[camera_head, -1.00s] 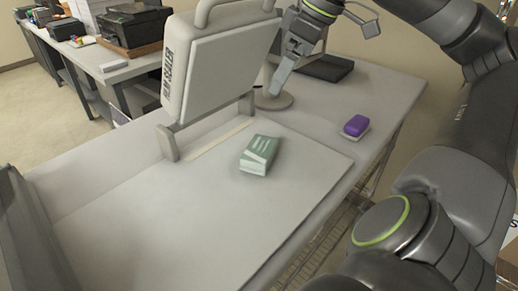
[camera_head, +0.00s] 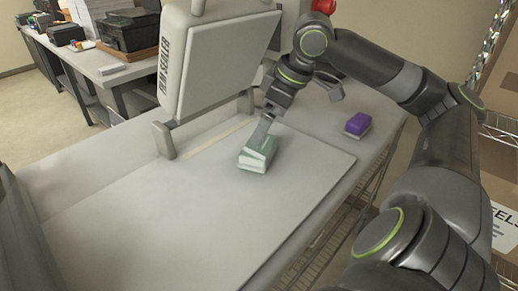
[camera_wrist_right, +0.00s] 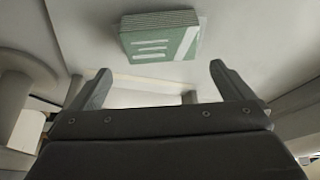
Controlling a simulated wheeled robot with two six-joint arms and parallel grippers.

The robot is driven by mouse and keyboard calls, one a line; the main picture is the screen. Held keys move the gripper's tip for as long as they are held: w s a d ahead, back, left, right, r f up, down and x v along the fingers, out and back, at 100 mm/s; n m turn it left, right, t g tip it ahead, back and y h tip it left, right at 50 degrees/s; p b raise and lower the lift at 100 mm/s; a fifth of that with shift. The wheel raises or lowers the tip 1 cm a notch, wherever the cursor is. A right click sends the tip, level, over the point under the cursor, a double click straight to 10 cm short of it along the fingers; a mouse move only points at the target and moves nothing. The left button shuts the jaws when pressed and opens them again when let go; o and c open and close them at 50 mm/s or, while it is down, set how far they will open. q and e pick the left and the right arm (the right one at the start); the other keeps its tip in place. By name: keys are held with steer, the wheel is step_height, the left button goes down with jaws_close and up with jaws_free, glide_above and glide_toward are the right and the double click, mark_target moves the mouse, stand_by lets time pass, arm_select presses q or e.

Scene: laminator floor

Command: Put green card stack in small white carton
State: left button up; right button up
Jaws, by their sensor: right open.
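The green card stack (camera_head: 257,153), pale green with white stripes, lies on the grey sealer bed. My right gripper (camera_head: 296,114) is open just behind it, with one finger reaching down over the stack's far edge in the head view. In the right wrist view the stack (camera_wrist_right: 158,42) lies beyond the open fingertips (camera_wrist_right: 160,76), roughly centred between them, with nothing held. I cannot tell whether a finger touches it. My left gripper is not in view. I cannot make out a small white carton.
The film sealer (camera_head: 222,62) stands upright behind the bed, left of my right gripper. Cardboard boxes (camera_head: 497,160) sit on a rack at far right. The front of the bed (camera_head: 180,215) is clear.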

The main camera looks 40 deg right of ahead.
mark_target(259, 152)
steer(key=shift+p+x, duration=0.5)
steer(key=shift+x, duration=3.7)
steer(key=shift+s+a, duration=0.1)
steer(key=c, duration=0.8)
